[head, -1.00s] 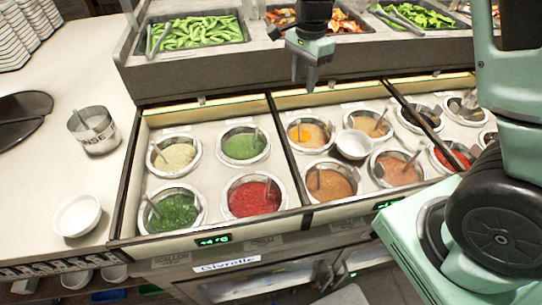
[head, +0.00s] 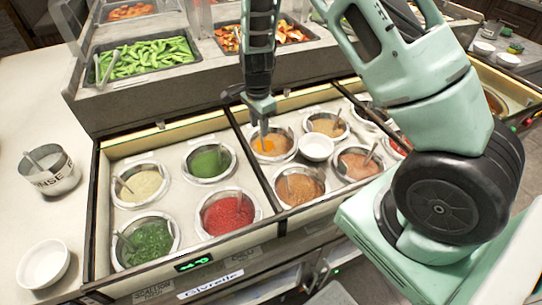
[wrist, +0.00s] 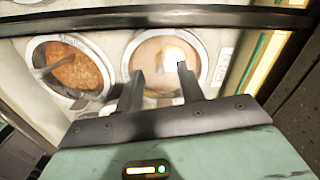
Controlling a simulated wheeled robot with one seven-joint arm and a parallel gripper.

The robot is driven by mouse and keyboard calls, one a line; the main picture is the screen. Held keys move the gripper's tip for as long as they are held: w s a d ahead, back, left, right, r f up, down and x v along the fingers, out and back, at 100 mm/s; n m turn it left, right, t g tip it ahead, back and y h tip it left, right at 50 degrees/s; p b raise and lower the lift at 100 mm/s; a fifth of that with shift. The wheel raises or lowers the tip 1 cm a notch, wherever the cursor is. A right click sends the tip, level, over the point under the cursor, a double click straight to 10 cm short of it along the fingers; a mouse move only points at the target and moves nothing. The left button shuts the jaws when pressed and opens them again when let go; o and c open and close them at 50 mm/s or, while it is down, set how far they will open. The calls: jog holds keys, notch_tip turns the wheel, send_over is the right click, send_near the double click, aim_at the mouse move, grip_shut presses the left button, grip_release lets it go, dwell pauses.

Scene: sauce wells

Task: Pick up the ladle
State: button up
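My gripper (head: 262,133) is over the back-left sauce well (head: 272,147) of the middle section, fingers pointing down. In the wrist view my gripper (wrist: 161,82) is open, its two fingers apart over a round well of tan sauce (wrist: 150,50). A bright whitish patch shows between the fingertips; I cannot tell if it is part of a ladle. Several wells hold ladles with handles leaning on the rims, such as the ladle in the red sauce (head: 238,200) and the ladle in the green sauce (head: 125,240). Which ladle is meant cannot be told.
A white bowl (head: 316,147) sits between wells right of my gripper. A dark divider bar (head: 262,180) runs along the section's left side. A rinse cup (head: 48,172) and another white bowl (head: 43,263) are on the left counter.

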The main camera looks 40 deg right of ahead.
aim_at(262, 142)
jog(key=f, duration=0.1)
jog(key=f+p, duration=0.1)
jog(key=f, duration=0.3)
jog(key=shift+d, duration=0.35)
jog(key=shift+c, duration=0.2)
grip_shut()
notch_tip(262, 142, up, 10)
jog(key=shift+r+b, duration=0.1)
jog(key=shift+b, duration=0.55)
